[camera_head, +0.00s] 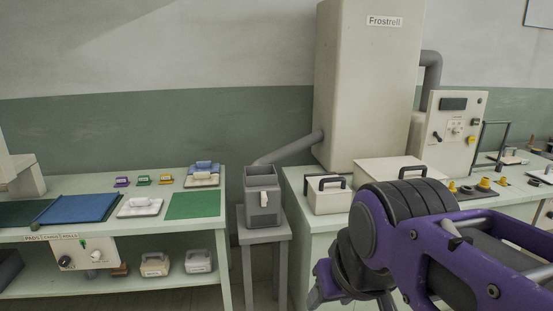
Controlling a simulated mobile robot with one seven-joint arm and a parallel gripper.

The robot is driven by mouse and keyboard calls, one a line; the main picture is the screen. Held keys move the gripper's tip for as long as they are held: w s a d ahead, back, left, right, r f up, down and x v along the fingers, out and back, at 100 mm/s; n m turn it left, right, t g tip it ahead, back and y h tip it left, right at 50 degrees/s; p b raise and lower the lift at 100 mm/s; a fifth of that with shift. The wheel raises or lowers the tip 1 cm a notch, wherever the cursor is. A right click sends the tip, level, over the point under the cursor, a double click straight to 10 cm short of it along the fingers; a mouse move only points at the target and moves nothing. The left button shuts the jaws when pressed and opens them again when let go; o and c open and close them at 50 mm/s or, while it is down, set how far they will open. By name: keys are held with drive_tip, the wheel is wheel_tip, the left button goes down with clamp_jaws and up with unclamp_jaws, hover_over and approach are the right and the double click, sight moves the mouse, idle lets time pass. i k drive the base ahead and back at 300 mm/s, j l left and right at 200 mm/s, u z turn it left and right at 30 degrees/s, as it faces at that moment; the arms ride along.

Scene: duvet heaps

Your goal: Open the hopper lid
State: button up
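No part is labelled as the hopper, so I cannot tell for certain which lid is meant. A wide cream box top with a dark bar handle (388,167) lies on the right counter, below the tall cream Frostrell cabinet (365,95); it looks closed and is partly hidden by my arm. A smaller cream box (326,199) with a dark handle on top stands to its left and also looks closed. My gripper (328,284) hangs at the bottom, in front of the counter and apart from both handles. Its fingers are mostly hidden or cut off.
A grey open-topped bin (250,208) stands on a grey stool under a sloping pipe (290,149). The left bench (100,228) carries mats, small coloured blocks and white trays. A control panel (453,135) stands at the right, with yellow knobs before it.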

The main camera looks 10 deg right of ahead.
sight(397, 168)
drive_tip(key=i+l, duration=0.2)
drive_tip(key=l, duration=0.2)
drive_tip(key=i+l, duration=0.2)
drive_tip(key=l, duration=0.2)
drive_tip(key=i+l, duration=0.25)
drive_tip(key=l, duration=0.15)
